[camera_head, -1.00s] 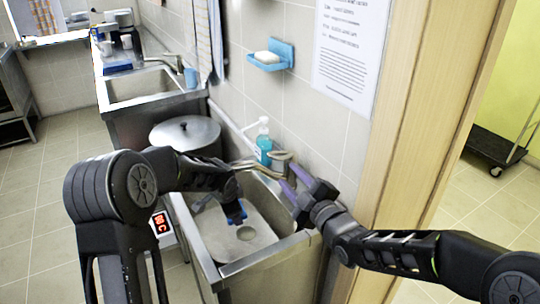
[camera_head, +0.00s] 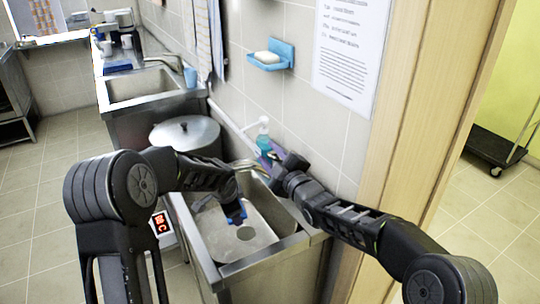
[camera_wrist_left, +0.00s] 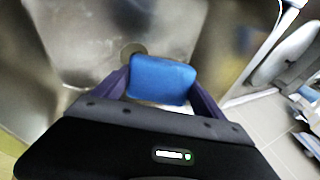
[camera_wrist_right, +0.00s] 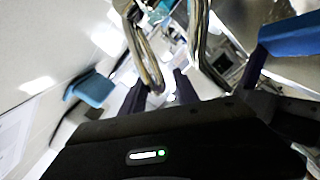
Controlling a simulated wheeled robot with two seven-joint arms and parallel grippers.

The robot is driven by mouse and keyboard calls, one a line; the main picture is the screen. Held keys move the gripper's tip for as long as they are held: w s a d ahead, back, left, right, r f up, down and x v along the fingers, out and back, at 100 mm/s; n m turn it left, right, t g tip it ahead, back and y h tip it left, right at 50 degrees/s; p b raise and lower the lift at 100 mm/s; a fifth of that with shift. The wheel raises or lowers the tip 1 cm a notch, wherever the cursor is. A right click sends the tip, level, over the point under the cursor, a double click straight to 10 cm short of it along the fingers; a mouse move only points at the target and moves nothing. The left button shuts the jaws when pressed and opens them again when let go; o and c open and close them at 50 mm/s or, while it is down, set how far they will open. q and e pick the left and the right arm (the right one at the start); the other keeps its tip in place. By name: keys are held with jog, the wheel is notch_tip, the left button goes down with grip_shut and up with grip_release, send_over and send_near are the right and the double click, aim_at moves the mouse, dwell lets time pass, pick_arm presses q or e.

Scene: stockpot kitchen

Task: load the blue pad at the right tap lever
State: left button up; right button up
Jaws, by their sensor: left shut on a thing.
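My left gripper (camera_head: 236,203) is shut on the blue pad (camera_head: 236,212), held low over the near sink. In the left wrist view the blue pad (camera_wrist_left: 162,79) sits between the two fingers, with metal sink behind. My right gripper (camera_head: 268,157) is beside the tap (camera_head: 247,165), in front of the soap bottle. In the right wrist view its fingers (camera_wrist_right: 159,92) stand apart with no object clearly gripped. Two metal tap tubes show just beyond them, one (camera_wrist_right: 147,55) in line with the gap, the other (camera_wrist_right: 198,35) further right. The blue pad (camera_wrist_right: 297,36) shows at the right edge.
The soap bottle (camera_head: 263,143) stands behind the tap, partly covered by my right gripper. A blue soap dish (camera_head: 277,58) is on the wall. A lidded stockpot (camera_head: 185,133) stands beyond the near sink (camera_head: 285,246). A wooden door frame (camera_head: 420,110) is close on the right.

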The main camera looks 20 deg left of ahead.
grip_shut()
dwell(0.4)
jog(key=shift+f, duration=0.1)
dwell(1.0)
